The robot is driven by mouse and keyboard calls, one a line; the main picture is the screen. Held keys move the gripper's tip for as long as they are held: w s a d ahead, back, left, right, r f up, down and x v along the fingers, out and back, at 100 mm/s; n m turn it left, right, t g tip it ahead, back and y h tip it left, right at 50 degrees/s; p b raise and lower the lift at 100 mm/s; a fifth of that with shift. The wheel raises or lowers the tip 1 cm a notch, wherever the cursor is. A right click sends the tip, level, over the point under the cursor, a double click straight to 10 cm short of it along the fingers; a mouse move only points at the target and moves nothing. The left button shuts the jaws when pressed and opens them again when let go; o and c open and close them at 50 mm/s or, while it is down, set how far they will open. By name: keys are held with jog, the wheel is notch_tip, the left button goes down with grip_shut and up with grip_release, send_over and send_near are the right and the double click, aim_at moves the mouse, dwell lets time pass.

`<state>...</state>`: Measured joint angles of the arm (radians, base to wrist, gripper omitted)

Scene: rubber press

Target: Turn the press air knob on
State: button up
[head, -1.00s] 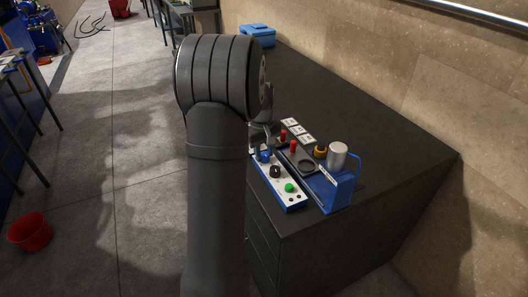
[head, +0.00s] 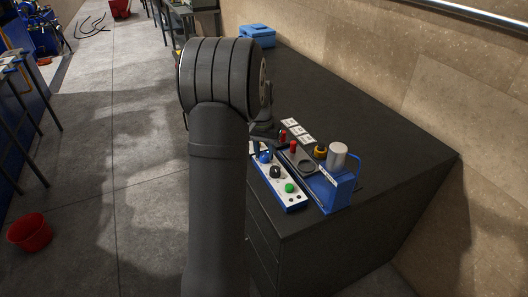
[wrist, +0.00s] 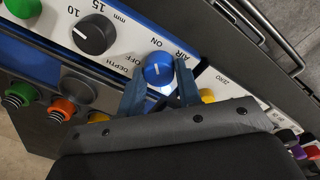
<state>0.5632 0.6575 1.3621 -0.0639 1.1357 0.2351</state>
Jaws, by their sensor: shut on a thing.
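The blue air knob (wrist: 157,69) sits on the white panel, with the printed words AIR, ON and OFF around it. It also shows in the head view (head: 265,156), at the far end of the control panel (head: 281,187). My gripper (wrist: 159,78) has one blue finger on each side of the knob and is shut on it. A pale mark shows on the knob's face, but I cannot tell surely which word it points to. In the head view my arm hides most of the gripper.
The black depth knob (wrist: 94,34) and a green button (wrist: 22,6) stand beside the air knob. The blue press (head: 335,190) with a metal cylinder (head: 337,154) stands right of the panel. Two red handles and white cards (head: 297,131) are close by.

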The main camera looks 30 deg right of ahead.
aim_at(262, 153)
jog(key=shift+m, duration=0.6)
jog(key=shift+d, duration=0.1)
jog(key=o, duration=1)
jog(key=shift+c, duration=0.2)
notch_tip(262, 153, up, 17)
jog(key=shift+w+a+r, duration=0.2)
jog(key=shift+w+a, duration=0.15)
jog(key=shift+w, duration=0.05)
jog(key=f, duration=1.7)
jog(key=shift+s+d+f, duration=0.25)
jog(key=shift+s+d, duration=0.05)
jog(key=shift+s, duration=0.1)
jog(key=shift+r, duration=0.1)
